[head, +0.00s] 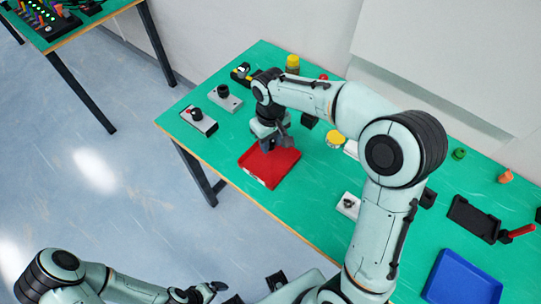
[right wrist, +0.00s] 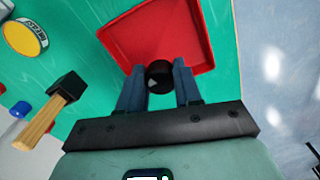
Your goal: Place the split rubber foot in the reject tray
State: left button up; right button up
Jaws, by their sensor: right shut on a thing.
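The red tray (head: 272,172) lies on the green table, below my right gripper. It also shows at the top of the right wrist view (right wrist: 133,36). My right gripper (head: 268,145) points down over the tray. In the right wrist view, its two fingers (right wrist: 159,85) are shut on a small black round piece, the rubber foot (right wrist: 159,72). The foot appears over the tray's near edge; its exact height above the tray is unclear, and no split is visible. My left gripper (head: 205,291) is low in the head view, away from the table; its fingers are not clear.
A hammer (right wrist: 52,110) with a wooden handle and a yellow-lidded tin (right wrist: 25,38) lie near the tray. Grey button boxes (head: 199,121) stand left of it. A blue tray (head: 462,280) and a black device (head: 472,218) lie at right.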

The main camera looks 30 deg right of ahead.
jog(key=shift+f, duration=3.6)
jog(key=shift+f+b, duration=0.1)
jog(key=shift+b, duration=0.2)
jog(key=o, duration=1)
jog(key=shift+r, duration=0.2)
notch_tip(320, 180, up, 12)
jog(key=shift+f+p, duration=0.1)
jog(key=shift+p, duration=0.6)
